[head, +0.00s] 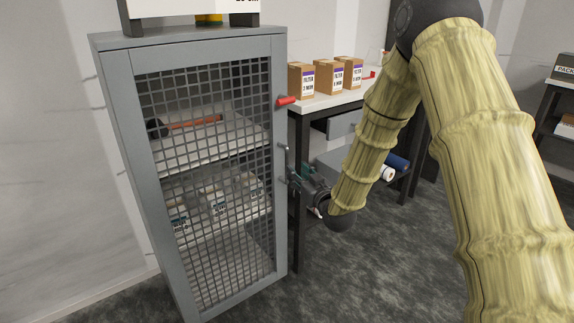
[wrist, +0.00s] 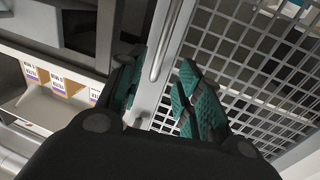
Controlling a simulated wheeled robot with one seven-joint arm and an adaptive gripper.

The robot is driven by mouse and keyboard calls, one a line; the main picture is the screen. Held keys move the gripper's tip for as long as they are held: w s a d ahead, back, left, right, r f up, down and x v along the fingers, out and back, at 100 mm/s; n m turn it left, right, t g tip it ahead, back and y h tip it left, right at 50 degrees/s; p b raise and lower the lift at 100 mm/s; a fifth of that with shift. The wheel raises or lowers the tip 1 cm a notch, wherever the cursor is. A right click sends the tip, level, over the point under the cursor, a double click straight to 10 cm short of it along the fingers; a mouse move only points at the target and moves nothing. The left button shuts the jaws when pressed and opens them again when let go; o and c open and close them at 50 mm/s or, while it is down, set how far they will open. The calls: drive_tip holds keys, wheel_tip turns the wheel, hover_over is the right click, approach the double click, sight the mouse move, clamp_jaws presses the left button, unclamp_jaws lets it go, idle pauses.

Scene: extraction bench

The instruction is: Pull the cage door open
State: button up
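The cage door (head: 205,170) is a grey frame with wire mesh on a tall grey cabinet. It looks shut. A vertical metal bar handle (head: 285,163) is on the door's right edge, and it also shows in the wrist view (wrist: 166,42). My gripper (head: 297,177) is at the right edge of the door, close to the handle's lower part. In the wrist view my gripper (wrist: 161,72) has its teal fingers apart, with the handle's lower end appearing between them. I cannot tell whether either finger touches the handle.
A hammer-like tool (head: 190,123) and small labelled items (head: 218,203) lie on shelves behind the mesh. A bench (head: 322,101) with several cardboard filter boxes (head: 329,78) stands right of the cabinet, close behind my gripper. The dark floor before the cabinet is clear.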

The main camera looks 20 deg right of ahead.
sight(288, 162)
drive_tip(key=w, duration=0.3)
drive_tip(key=w+a, duration=0.1)
drive_tip(key=w, duration=0.2)
drive_tip(key=w+b, duration=0.1)
drive_tip(key=w, duration=0.2)
drive_tip(key=shift+a, duration=0.2)
clamp_jaws()
